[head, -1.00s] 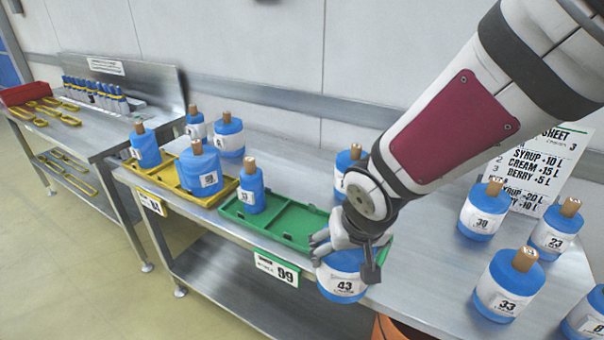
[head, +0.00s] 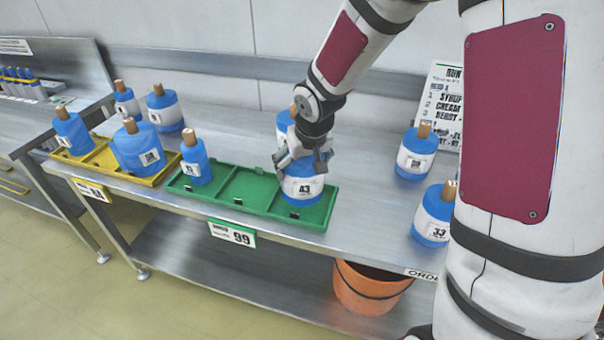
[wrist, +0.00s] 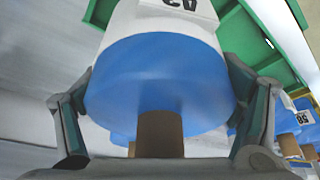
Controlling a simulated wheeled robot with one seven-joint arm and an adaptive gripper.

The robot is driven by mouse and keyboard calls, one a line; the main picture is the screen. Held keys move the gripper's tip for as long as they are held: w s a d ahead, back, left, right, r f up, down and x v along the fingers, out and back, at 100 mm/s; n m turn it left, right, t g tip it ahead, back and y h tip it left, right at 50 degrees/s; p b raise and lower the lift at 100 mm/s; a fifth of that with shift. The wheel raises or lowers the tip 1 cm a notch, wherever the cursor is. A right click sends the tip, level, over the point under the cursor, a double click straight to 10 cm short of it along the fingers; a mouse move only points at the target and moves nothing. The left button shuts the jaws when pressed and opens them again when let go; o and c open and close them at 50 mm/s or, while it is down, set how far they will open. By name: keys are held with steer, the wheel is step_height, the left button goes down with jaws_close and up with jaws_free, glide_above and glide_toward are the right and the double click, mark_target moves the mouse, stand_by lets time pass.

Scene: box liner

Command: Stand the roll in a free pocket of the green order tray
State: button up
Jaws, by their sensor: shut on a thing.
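The roll (head: 303,189) is blue with a white label marked 43. It is upright at the right pocket of the green order tray (head: 245,187); whether its base touches the tray floor I cannot tell. My gripper (head: 303,160) is shut on the roll from above. In the wrist view the roll (wrist: 160,75) fills the middle, between my two fingers, with its brown core towards the camera. A smaller roll (head: 196,162) stands in the tray's left pocket. The middle pocket is empty. The tray also shows in the wrist view (wrist: 262,40).
A yellow tray (head: 103,157) with blue rolls stands at the left. Another roll (head: 285,122) is close behind my gripper. More rolls (head: 416,155) stand at the right, by an order sheet (head: 440,105). An orange bucket (head: 370,290) is below the table.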

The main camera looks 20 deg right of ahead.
steer(key=shift+f+b, duration=0.4)
steer(key=shift+f, duration=1.1)
steer(key=shift+f, duration=0.15)
steer(key=o, duration=1.8)
steer(key=p+v, duration=0.4)
steer(key=v, duration=0.8)
steer(key=shift+r, duration=0.25)
